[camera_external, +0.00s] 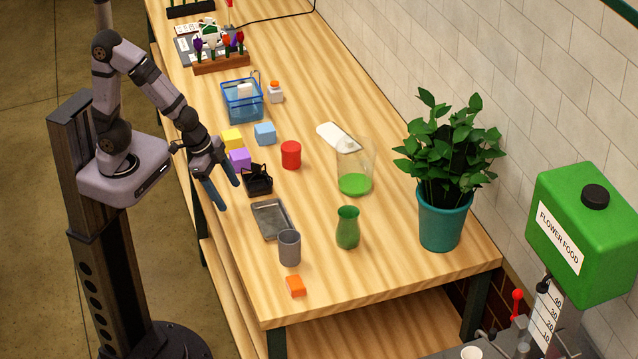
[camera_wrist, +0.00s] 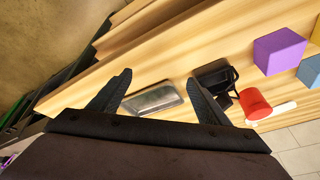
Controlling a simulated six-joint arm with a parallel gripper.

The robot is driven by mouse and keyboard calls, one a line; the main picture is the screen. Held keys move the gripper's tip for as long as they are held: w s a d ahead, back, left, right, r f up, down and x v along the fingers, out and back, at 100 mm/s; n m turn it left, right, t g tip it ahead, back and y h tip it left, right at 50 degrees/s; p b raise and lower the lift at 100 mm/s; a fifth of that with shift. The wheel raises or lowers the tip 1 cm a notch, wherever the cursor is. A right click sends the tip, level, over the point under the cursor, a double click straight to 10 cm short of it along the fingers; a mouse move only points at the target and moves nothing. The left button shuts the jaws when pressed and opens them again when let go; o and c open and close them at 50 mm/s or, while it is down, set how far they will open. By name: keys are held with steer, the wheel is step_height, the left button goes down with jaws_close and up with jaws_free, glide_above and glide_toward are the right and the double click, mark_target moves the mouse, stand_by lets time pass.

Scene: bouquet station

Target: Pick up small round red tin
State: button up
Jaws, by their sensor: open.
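The small round red tin (camera_external: 291,155) stands upright on the wooden table, right of the purple block and the black holder. It also shows in the wrist view (camera_wrist: 255,104), right of my right finger, beyond the black holder. My gripper (camera_external: 221,193) is open and empty, above the table's left edge, to the left of the tin and apart from it. In the wrist view its two fingers (camera_wrist: 160,88) are spread wide, with a grey metal tray showing between them.
A black holder (camera_external: 257,180) stands between my gripper and the tin. Purple (camera_external: 240,159), yellow (camera_external: 232,140) and blue (camera_external: 265,134) blocks stand nearby. The grey tray (camera_external: 271,219), grey cup (camera_external: 289,248), green vase (camera_external: 348,229) and glass beaker (camera_external: 355,170) are toward the front. Bare table lies around the tin's right.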

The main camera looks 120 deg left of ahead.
steer(key=w+a+r+t+y+p, duration=0.1)
steer(key=w+a+r+t+p, duration=0.2)
steer(key=w+a+r, duration=0.4)
steer(key=n+t+y+b, duration=0.3)
steer(key=t+b, duration=0.3)
steer(key=b, duration=0.2)
glide_toward(285, 149)
steer(key=w+a+f, duration=0.2)
steer(key=shift+w, duration=0.3)
steer(key=shift+s+a, duration=0.25)
steer(key=shift+s, duration=0.35)
steer(key=shift+p+x, duration=1.25)
steer(key=shift+x, duration=2.4)
steer(key=shift+c, duration=0.3)
steer(key=c, duration=1.2)
